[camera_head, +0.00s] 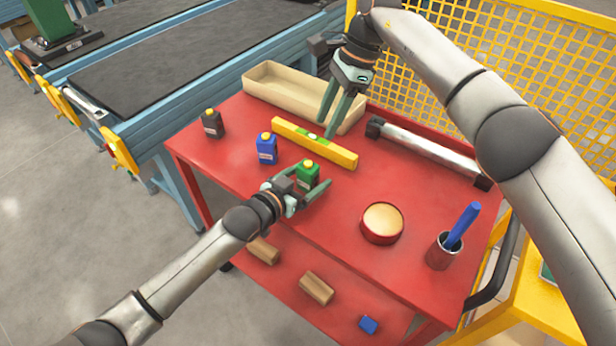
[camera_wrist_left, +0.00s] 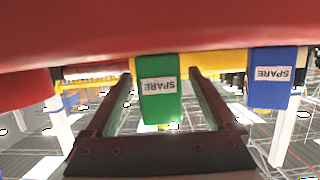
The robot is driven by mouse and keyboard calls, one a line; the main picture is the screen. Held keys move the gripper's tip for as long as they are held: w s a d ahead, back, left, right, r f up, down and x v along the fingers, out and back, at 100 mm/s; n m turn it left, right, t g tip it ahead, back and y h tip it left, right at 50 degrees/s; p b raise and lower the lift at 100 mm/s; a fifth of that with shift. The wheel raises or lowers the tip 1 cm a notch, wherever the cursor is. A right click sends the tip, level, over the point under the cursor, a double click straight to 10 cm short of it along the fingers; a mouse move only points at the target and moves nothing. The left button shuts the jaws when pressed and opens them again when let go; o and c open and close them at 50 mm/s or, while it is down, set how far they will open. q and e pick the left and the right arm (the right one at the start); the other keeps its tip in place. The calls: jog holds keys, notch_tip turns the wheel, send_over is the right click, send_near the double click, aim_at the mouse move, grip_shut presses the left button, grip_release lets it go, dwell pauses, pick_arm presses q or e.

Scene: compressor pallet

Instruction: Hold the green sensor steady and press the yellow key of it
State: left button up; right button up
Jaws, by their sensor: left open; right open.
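The green sensor (camera_head: 307,175) with a yellow key (camera_head: 309,163) on top stands upright on the red cart top. My left gripper (camera_head: 311,192) is open around it, low over the cart, one finger on each side. In the left wrist view, which looks upside down, the green sensor (camera_wrist_left: 159,88) with a "SPARE" label sits between the two open fingers (camera_wrist_left: 162,100), with gaps showing. My right gripper (camera_head: 338,112) is open and empty, pointing down above the yellow level, behind the sensor and higher.
A blue sensor (camera_head: 267,148) and a black one (camera_head: 212,123) stand to the left. A yellow level (camera_head: 315,143), beige tray (camera_head: 262,90), metal cylinder (camera_head: 430,150), round red tin (camera_head: 382,223) and cup with a blue handle (camera_head: 444,250) are also on the cart (camera_head: 340,215).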

pick_arm(q)
grip_shut()
dwell(0.8)
